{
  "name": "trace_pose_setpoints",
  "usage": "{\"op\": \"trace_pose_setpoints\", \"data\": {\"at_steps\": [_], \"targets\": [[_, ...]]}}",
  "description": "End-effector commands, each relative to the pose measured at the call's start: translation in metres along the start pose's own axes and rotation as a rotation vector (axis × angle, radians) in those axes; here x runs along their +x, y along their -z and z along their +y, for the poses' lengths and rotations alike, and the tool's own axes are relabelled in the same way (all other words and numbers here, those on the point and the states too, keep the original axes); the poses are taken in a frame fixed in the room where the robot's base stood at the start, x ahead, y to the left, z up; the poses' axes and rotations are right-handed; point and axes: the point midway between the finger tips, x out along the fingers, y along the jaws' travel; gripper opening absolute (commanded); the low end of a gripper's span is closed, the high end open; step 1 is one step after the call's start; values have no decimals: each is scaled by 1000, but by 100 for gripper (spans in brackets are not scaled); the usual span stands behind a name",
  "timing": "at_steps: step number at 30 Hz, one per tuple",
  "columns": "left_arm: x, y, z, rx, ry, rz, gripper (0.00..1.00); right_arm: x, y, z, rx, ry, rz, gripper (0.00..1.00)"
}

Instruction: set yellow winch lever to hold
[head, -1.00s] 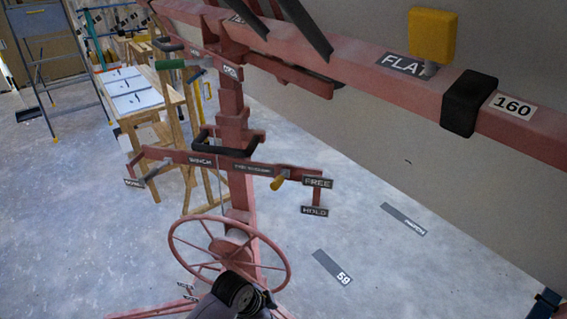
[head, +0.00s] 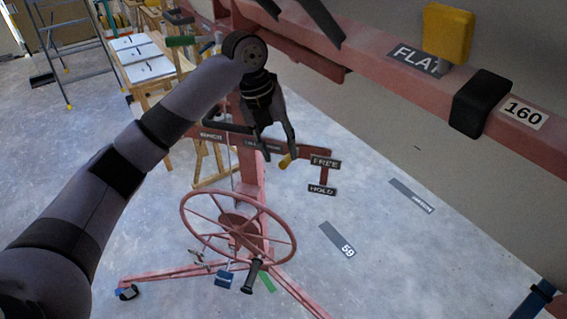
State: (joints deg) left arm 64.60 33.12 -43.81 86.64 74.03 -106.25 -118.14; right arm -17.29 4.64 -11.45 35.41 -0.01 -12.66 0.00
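The yellow winch lever (head: 286,161) sits near the right end of the pink crossbar on the lift's mast, its tip about level with the FREE label (head: 325,162). The HOLD label (head: 321,190) hangs below FREE on the same bracket. My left gripper (head: 277,152) reaches in from the left and points down over the crossbar, its fingers apart. One dark finger is right above the yellow lever; I cannot tell whether it touches. The gripper hides part of the crossbar and the lever's base. My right gripper is not in view.
A pink handwheel (head: 238,228) with a black handle (head: 253,276) stands below the crossbar. The long pink beam (head: 400,75) with a yellow block (head: 448,33) crosses the upper right. A wooden table (head: 146,62) and a ladder (head: 66,50) stand behind.

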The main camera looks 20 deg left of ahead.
Motion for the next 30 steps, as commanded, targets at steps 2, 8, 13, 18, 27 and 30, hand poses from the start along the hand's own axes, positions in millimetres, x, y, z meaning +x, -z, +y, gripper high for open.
{"op": "trace_pose_setpoints", "data": {"at_steps": [2, 8, 13, 18, 27, 30], "targets": [[-28, -6, 1, 77, -4, -1, 39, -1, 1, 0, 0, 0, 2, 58], [-57, -8, 3, 181, -4, 10, 39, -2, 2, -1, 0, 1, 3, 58], [-47, -7, 4, 191, -5, 14, 39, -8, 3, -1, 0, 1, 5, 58], [-17, -6, 3, 190, -6, 16, 39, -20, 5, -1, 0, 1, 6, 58], [39, -5, 3, 190, -4, 14, 39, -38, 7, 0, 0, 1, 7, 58], [50, -6, 3, 189, -4, 11, 39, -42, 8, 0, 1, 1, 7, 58]]}}
